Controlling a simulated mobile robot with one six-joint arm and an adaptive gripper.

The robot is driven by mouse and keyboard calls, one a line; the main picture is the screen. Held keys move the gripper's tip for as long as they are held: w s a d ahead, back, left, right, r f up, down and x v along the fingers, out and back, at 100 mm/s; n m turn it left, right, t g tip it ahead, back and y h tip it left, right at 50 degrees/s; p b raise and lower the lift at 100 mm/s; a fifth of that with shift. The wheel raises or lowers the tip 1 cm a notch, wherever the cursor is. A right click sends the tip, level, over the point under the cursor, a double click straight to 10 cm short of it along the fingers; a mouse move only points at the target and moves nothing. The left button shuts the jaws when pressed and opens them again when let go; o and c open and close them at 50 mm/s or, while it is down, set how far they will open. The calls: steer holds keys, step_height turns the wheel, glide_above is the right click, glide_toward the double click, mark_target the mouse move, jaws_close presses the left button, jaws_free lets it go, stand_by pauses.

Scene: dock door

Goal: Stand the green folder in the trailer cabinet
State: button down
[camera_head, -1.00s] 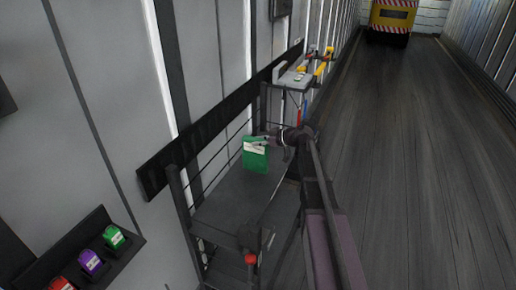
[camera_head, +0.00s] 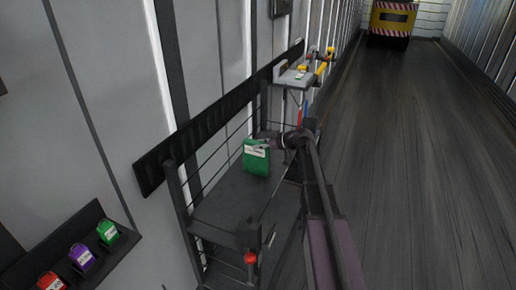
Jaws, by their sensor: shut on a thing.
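The green folder (camera_head: 256,162) with a white label stands roughly upright over the dark shelf top (camera_head: 228,197) of a metal rack. My gripper (camera_head: 263,144) is shut on its upper edge, with my arm coming in from the right. Whether the folder's lower edge touches the shelf top is hard to tell. I cannot make out for certain which thing is the trailer cabinet.
A wall tray (camera_head: 98,215) at the lower left holds red, purple and green items. A small grey ledge (camera_head: 292,79) with yellow parts is beyond the rack. A red knob (camera_head: 250,258) sits at the rack's near corner. Open floor (camera_head: 415,150) lies right; a yellow vehicle (camera_head: 392,18) stands far back.

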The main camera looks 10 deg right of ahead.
steer(key=shift+f, duration=0.15)
steer(key=shift+c, duration=1.7)
jaws_free()
steer(key=shift+r, duration=0.2)
steer(key=shift+s+d+r, duration=0.1)
steer(key=p+v, duration=0.4)
steer(key=v, duration=0.7)
steer(key=shift+s+d+p, duration=0.15)
steer(key=shift+d+p, duration=0.15)
steer(key=shift+p, duration=0.05)
steer(key=shift+r, duration=0.1)
